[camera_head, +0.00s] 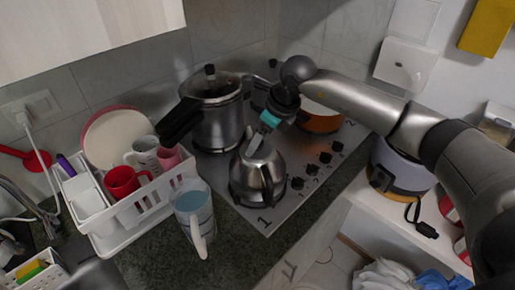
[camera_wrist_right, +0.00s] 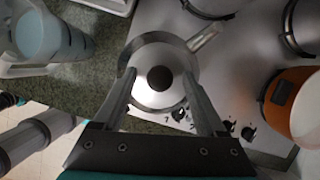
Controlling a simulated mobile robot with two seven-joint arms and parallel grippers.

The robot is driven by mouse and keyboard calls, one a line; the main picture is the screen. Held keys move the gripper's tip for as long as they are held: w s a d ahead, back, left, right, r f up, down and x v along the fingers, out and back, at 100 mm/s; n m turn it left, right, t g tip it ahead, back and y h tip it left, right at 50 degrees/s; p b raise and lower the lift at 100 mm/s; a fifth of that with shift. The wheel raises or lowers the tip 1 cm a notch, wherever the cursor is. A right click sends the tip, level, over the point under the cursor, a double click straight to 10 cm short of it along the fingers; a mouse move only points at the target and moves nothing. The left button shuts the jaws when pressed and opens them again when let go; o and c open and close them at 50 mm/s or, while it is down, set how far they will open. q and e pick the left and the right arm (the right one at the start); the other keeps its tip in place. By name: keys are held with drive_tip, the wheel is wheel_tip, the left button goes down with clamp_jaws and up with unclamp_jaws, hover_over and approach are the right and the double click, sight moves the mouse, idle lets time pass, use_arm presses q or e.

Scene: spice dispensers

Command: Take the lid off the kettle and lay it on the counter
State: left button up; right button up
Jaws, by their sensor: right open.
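The metal kettle (camera_head: 262,180) stands upright on the hob (camera_head: 300,203) near its front edge. Its lid, with a round dark knob (camera_wrist_right: 159,78), is seen from above in the right wrist view and sits on the kettle. My right gripper (camera_head: 254,143) is open above the kettle. In the right wrist view its two fingers (camera_wrist_right: 160,80) lie on either side of the knob, with a gap to it on both sides. In the head view the gripper partly hides the kettle's top. The dark counter (camera_head: 240,250) is bare in front of the hob. My left gripper is not in view.
A pressure cooker (camera_head: 218,125) stands behind the kettle, with its black handle reaching left. An orange pot (camera_head: 319,122) is at the back right. A blue-grey jug (camera_head: 193,205) stands left of the kettle, beside a white dish rack (camera_head: 135,210) with cups.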

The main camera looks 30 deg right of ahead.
clamp_jaws()
idle(0.5)
